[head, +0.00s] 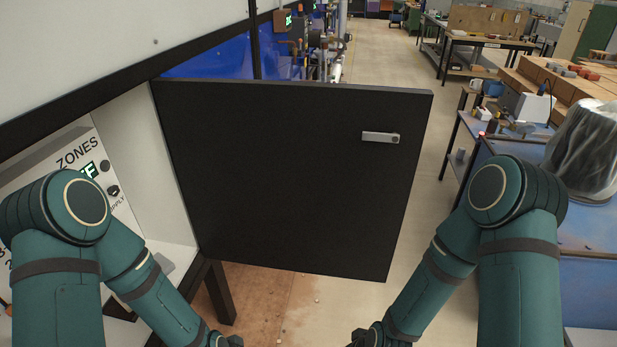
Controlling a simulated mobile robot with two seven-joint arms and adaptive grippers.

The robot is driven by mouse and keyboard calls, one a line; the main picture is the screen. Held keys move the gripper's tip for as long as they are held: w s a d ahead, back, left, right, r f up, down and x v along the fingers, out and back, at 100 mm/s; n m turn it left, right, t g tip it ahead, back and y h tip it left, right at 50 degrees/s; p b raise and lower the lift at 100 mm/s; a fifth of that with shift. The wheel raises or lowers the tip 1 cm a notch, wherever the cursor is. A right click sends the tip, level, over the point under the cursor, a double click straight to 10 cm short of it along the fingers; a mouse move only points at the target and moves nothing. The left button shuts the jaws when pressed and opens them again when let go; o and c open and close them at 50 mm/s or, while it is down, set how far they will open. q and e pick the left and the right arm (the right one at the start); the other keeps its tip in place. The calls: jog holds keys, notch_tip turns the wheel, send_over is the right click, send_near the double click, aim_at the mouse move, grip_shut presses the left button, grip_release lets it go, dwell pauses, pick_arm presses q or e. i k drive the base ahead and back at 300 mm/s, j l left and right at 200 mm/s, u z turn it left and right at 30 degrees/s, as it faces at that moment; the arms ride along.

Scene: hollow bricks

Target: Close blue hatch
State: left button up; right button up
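The open hatch door (290,180) stands out from a cabinet at the left in the head view. The face turned to me is black, not blue. A silver latch handle (380,138) is on it near the upper right corner. The door hangs from its left edge beside the white cabinet interior (150,150). My left and right arms come in low on either side, below the door's upper part. I see no contact with the door.
A control panel marked ZONES (85,170) sits inside the cabinet at the left. Blue panels (215,58) show behind the door. A blue bench (588,240) with a plastic-covered item (588,150) stands at the right. Open floor (390,100) lies between door and benches.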

aim_at(280, 175)
jog(key=l+z, duration=0.1)
jog(key=z, duration=1.05)
jog(key=i+z, duration=0.15)
jog(key=z, duration=1)
jog(key=i+z, duration=0.15)
jog(key=z, duration=1)
jog(key=i+j+z, duration=0.1)
jog(key=z, duration=1)
jog(key=j+z, duration=0.15)
jog(key=j, duration=0.85)
jog(key=j+u, duration=0.2)
jog(key=j, duration=0.3)
jog(key=i+j+u, duration=0.15)
jog(key=j, duration=0.3)
jog(key=j+u, duration=0.5)
jog(key=j, duration=0.45)
jog(key=j+u, duration=0.45)
jog(key=j, duration=0.5)
jog(key=j+u, duration=0.25)
jog(key=j, duration=0.7)
